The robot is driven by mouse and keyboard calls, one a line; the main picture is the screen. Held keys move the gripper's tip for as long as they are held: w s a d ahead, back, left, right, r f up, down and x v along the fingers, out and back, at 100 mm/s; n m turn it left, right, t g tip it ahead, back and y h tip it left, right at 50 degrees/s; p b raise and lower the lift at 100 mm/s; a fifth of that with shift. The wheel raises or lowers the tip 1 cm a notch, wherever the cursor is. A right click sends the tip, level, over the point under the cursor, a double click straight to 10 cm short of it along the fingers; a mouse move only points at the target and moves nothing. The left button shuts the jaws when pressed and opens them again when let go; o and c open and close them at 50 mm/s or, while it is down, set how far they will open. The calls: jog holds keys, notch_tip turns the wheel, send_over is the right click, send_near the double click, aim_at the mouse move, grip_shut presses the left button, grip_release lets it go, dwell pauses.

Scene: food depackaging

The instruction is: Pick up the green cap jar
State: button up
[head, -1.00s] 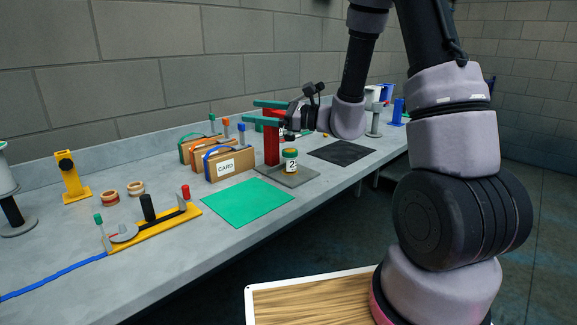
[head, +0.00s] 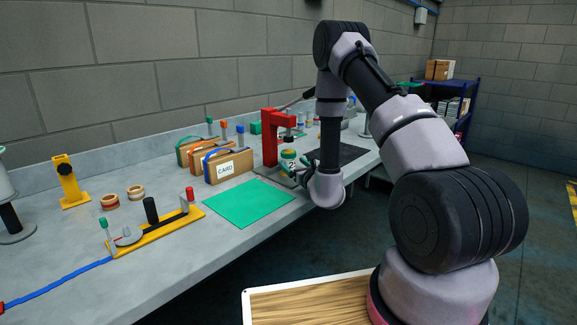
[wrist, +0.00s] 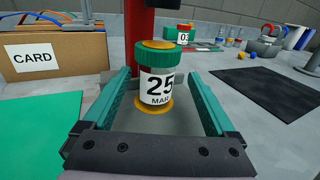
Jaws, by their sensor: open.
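In the head view the jar (head: 288,160) is partly hidden by my gripper. My gripper (wrist: 156,92) is open, and its two green fingers reach along the left and right of the jar. Small gaps show between the fingers and the jar in the wrist view, with nothing held.
The red press frame (head: 270,140) rises just behind the jar. A cardboard box marked CARD (wrist: 52,52) stands to the left. A green mat (head: 248,203) lies flat in front. Other small jars and a magnet stand farther back right.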

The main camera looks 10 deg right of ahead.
jog(key=shift+a+x, duration=0.15)
jog(key=shift+x, duration=1.3)
jog(key=shift+a+x, duration=0.1)
jog(key=shift+x, duration=1.4)
jog(key=shift+s+r, duration=0.1)
grip_shut()
